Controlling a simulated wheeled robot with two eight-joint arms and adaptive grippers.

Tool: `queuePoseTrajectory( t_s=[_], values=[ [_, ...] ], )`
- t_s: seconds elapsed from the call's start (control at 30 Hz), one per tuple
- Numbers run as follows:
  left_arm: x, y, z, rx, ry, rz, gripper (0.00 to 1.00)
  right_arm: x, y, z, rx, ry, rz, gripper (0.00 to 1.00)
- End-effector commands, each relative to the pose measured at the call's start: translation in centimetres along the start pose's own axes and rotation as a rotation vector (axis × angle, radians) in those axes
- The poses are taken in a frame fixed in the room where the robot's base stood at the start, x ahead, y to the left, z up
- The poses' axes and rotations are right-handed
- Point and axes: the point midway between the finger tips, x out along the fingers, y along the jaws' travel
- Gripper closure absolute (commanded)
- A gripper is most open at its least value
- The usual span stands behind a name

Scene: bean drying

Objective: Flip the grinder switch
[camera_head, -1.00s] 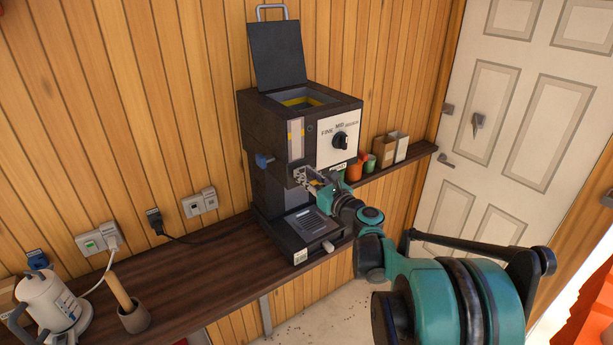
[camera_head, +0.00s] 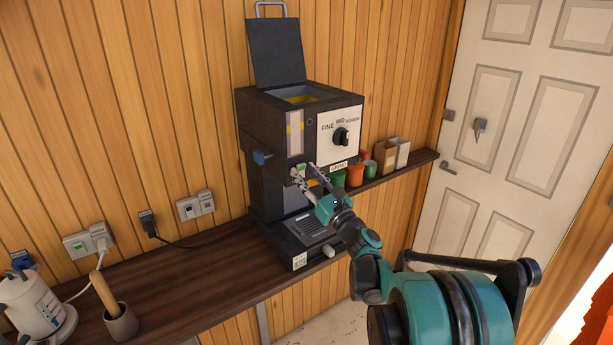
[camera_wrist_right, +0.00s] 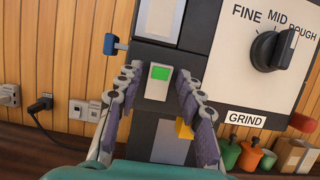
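The grinder (camera_head: 262,165) is a tall dark machine on the wooden shelf, with its hopper lid raised. Its switch (camera_wrist_right: 159,73) is a green rocker on a pale plate on the front, left of the GRIND label; it shows small in the head view (camera_head: 301,169). My right gripper (camera_head: 305,173) is in front of the switch. In the right wrist view its two fingers (camera_wrist_right: 157,82) are spread apart, one on each side of the switch plate, with nothing held. I cannot tell whether a fingertip touches the plate. My left gripper is not in view.
A dial (camera_head: 341,137) marked FINE and MID sits right of the switch, and a blue knob (camera_head: 261,158) sticks out at the left. Pots and boxes (camera_head: 386,157) stand on the shelf at right. A kettle (camera_head: 36,306) and a wooden-handled cup (camera_head: 121,322) stand at left.

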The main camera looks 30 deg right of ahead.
Motion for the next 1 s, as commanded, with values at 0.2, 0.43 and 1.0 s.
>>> queuePoseTrajectory(
  t_s=[0.2,0.43,1.0],
  values=[
    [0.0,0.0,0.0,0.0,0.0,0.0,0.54,0.0,0.0,0.0,0.001,0.0,0.0,0.55],
    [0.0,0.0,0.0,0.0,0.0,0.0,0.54,-1.2,-0.1,0.0,0.001,0.0,-0.003,0.55],
    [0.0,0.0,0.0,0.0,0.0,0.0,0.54,-11.5,-0.1,0.0,0.0,0.0,-0.002,0.55]
  ],
)
